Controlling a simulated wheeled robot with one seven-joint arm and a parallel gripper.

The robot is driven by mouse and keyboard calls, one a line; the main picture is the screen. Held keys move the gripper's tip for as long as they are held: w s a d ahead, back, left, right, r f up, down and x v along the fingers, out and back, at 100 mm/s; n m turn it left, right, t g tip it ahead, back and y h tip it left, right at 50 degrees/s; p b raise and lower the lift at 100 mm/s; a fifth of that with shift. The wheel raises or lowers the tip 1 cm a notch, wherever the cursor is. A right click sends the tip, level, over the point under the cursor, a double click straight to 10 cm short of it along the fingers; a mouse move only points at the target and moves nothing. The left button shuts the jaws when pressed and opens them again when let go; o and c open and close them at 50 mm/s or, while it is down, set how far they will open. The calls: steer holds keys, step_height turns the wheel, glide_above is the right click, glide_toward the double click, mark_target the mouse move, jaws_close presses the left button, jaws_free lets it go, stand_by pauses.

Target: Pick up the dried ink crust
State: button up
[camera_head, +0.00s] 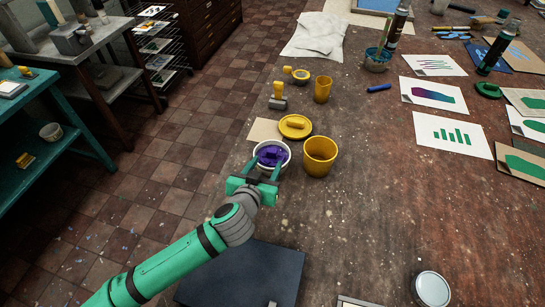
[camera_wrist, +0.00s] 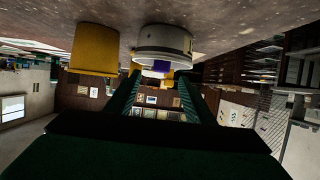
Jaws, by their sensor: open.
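The dried ink crust (camera_head: 272,155) is a purple lump inside a white tub (camera_head: 288,163) on the near left edge of the worktable. In the wrist view, which is upside down, a bit of the purple crust (camera_wrist: 161,66) shows at the mouth of the white tub (camera_wrist: 165,42). My gripper (camera_head: 265,166) is open at the near side of the tub, its two fingers spread on either side of the crust. In the wrist view the fingers (camera_wrist: 159,78) are apart with nothing held between them. Whether they touch the tub cannot be told.
A yellow cup (camera_head: 320,158) stands close right of the tub. A yellow lid (camera_head: 295,127) lies behind it on a tan sheet. Another yellow cup (camera_head: 322,90) and a yellow-handled roller (camera_head: 278,97) are farther back. A dark slab (camera_head: 245,275) lies near my arm. The table's middle is clear.

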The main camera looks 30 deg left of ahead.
mark_target(271, 153)
steer(key=shift+x, duration=1.3)
steer(key=shift+a+x, duration=0.15)
steer(key=shift+x, duration=0.75)
steer(key=shift+a+x, duration=0.15)
steer(key=shift+x, duration=0.75)
steer(key=shift+d, duration=0.1)
steer(key=c, duration=1.1)
